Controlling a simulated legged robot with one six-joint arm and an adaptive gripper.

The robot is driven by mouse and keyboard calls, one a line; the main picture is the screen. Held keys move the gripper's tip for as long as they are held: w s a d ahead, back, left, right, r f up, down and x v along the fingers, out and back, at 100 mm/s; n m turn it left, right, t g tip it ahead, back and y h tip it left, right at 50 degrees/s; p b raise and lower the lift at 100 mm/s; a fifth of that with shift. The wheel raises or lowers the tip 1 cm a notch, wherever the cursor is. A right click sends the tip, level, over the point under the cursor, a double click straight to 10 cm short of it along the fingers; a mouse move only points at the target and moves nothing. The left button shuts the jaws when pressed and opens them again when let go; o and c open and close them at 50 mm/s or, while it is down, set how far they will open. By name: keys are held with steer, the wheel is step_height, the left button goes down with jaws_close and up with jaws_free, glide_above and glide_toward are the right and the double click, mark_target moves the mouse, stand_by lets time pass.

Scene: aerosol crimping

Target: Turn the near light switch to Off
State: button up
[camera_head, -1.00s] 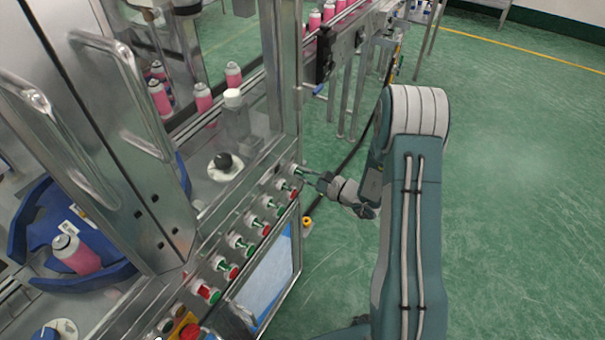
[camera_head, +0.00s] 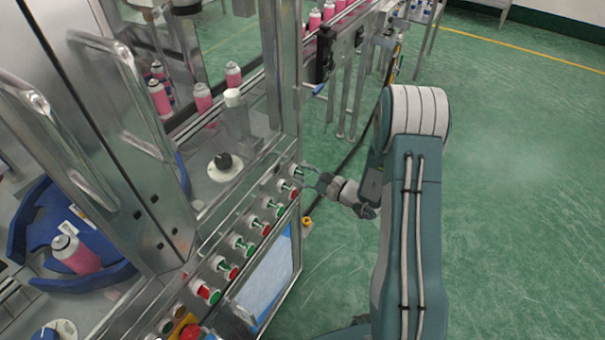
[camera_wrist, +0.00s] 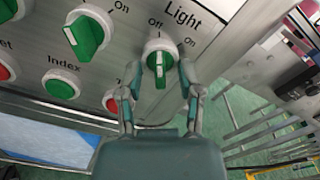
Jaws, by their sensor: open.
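The light switch (camera_wrist: 160,62) is a green knob with a white pointer line on a white collar, under the words "Light" and "Off" in the wrist view. Its pointer runs roughly up and down in that picture. The switch also shows at the far end of the button row in the head view (camera_head: 299,171). My gripper (camera_wrist: 159,70) is open, with one finger on each side of the knob; I cannot tell whether they touch it. It also shows beside the panel in the head view (camera_head: 314,176).
Another green knob (camera_wrist: 86,37), a green "Index" button (camera_wrist: 60,86) and a partly hidden red button (camera_wrist: 110,101) lie close on the panel. A screen (camera_head: 268,280) sits below the row. Metal stands (camera_head: 350,100) are beyond; green floor (camera_head: 510,190) is free at right.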

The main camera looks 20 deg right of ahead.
steer(key=v, duration=1.2)
steer(key=s+a+r+n+g+h, duration=0.1)
steer(key=s+a+r+n+g, duration=0.8)
steer(key=a+r+n+g, duration=0.35)
steer(key=s+d+r+n+t+h, duration=0.1)
steer(key=s+r+n+t+h, duration=0.1)
steer(key=s+r+n+h, duration=0.2)
steer(key=s+d+r+n+t+h, duration=0.2)
steer(key=s+r+n+t+h, duration=0.1)
steer(key=s+r+h, duration=0.4)
steer(key=shift+s+d+r+n+h, duration=0.15)
steer(key=shift+d+n+h, duration=0.2)
steer(key=shift+n, duration=0.3)
steer(key=shift+a, duration=0.1)
